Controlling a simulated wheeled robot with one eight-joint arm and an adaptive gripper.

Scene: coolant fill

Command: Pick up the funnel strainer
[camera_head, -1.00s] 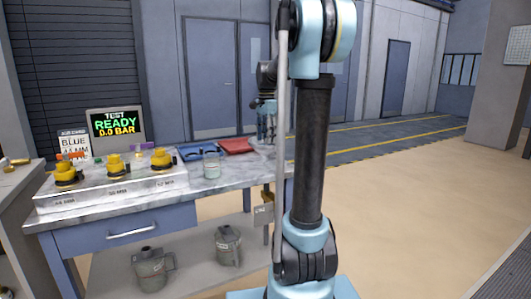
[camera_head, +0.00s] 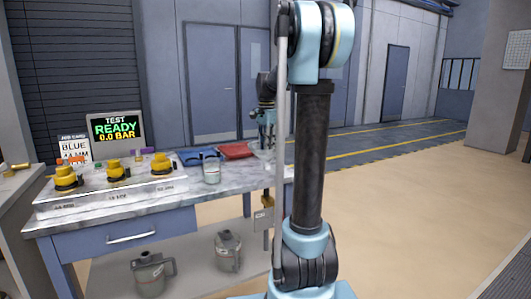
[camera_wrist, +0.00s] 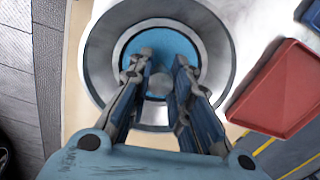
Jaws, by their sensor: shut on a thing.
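The funnel strainer (camera_wrist: 97,62) fills the upper middle of the wrist view. It is a round grey metal-looking bowl with a wide rim and a blue inside. In the head view, my gripper (camera_head: 266,118) is over the right end of the workbench, partly behind my own arm. The funnel is small and mostly hidden there, so I cannot tell whether it touches the bench.
A red tray (camera_head: 235,151) and a blue tray (camera_head: 199,157) lie left of my gripper on the workbench (camera_head: 235,178). Two grey jugs stand on the lower shelf.

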